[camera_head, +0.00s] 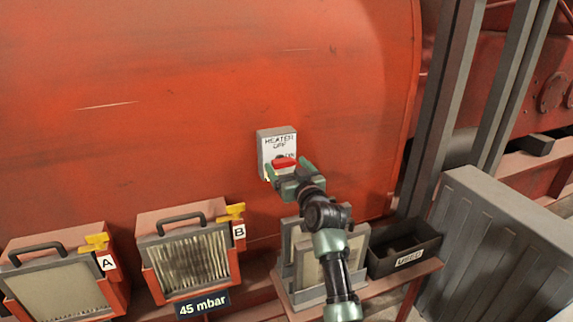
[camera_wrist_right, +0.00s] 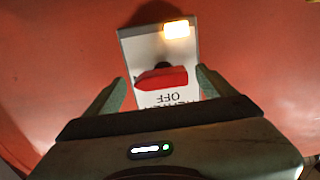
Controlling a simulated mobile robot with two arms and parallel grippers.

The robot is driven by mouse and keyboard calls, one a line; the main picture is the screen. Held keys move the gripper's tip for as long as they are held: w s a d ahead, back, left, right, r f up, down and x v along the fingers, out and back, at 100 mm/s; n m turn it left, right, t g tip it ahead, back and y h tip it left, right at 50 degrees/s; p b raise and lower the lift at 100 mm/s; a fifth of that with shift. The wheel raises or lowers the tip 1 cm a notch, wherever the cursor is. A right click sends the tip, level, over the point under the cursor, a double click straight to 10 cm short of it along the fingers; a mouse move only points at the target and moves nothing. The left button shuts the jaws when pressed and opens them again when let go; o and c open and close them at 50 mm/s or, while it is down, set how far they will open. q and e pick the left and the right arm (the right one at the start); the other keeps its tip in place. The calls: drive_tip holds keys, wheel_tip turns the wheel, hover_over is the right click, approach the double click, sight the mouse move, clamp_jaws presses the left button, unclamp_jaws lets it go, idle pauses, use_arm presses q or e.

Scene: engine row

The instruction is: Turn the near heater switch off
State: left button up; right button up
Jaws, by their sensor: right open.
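The heater switch is a pale box (camera_head: 263,143) on the red tank wall, lettered HEATER and OFF. Its red handle (camera_head: 285,162) lies about level, with small lettering, seemingly ON, by its right end. In the right wrist view the handle (camera_wrist_right: 162,78) lies crosswise, its tapered end to the left, on the upside-down plate (camera_wrist_right: 135,45); a lamp (camera_wrist_right: 176,29) glows there. My right gripper (camera_head: 288,167) is open at the switch, a finger on each side of the handle, with gaps visible in the wrist view (camera_wrist_right: 160,88). My left gripper is out of view.
Filter housings A (camera_head: 107,263) and B (camera_head: 239,231) with yellow valves stand at lower left, above a 45 mbar sign (camera_head: 203,304). Dark posts (camera_head: 440,120) and a grey cabinet (camera_head: 500,245) stand at right.

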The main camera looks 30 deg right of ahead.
drive_tip(key=shift+w, duration=0.3)
drive_tip(key=c, duration=1.4)
